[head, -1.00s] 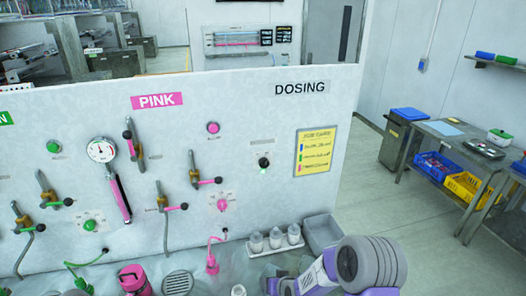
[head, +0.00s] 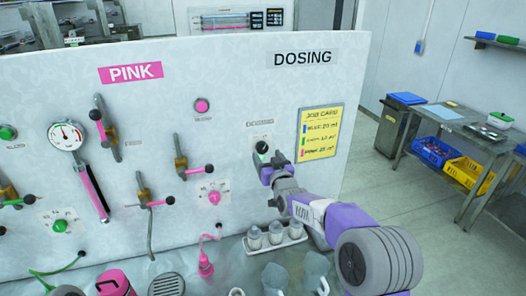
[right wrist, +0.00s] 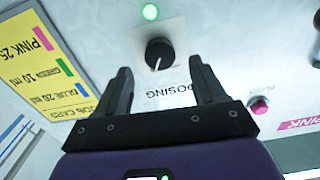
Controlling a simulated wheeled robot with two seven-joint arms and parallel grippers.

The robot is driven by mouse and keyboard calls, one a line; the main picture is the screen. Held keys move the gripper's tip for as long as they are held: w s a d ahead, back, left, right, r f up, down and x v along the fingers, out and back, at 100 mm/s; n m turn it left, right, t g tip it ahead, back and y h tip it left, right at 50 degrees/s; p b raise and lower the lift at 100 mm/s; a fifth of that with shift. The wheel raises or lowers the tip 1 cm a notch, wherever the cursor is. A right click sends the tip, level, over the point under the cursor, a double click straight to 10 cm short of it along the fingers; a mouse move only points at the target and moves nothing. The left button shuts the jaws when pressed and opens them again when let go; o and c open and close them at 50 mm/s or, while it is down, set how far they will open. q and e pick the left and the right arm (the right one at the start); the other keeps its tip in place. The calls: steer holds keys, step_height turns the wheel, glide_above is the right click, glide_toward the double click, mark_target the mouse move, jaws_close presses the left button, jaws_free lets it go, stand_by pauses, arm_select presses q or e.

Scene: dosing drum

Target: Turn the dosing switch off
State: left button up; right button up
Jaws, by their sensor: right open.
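The dosing switch is a small black rotary knob (head: 262,147) on the white panel under the DOSING sign. In the right wrist view the knob (right wrist: 160,53) appears upside down, between and just beyond my fingertips, with its white pointer mark towards the DOSING label. My right gripper (head: 269,163) is open in front of the panel, just below the knob in the head view. In the right wrist view its two fingers (right wrist: 160,75) are spread with nothing between them. My left gripper is not in view.
A yellow job card (head: 320,133) is fixed right of the knob. Pink-handled valves (head: 181,160) and a pink dial (head: 214,197) are to the left. A tray of small bottles (head: 277,244) stands below my right arm.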

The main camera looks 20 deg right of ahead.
mark_target(263, 149)
steer(key=w, duration=0.3)
steer(key=shift+w+r+p, duration=0.15)
steer(key=shift+p, duration=0.25)
steer(key=shift+w, duration=0.8)
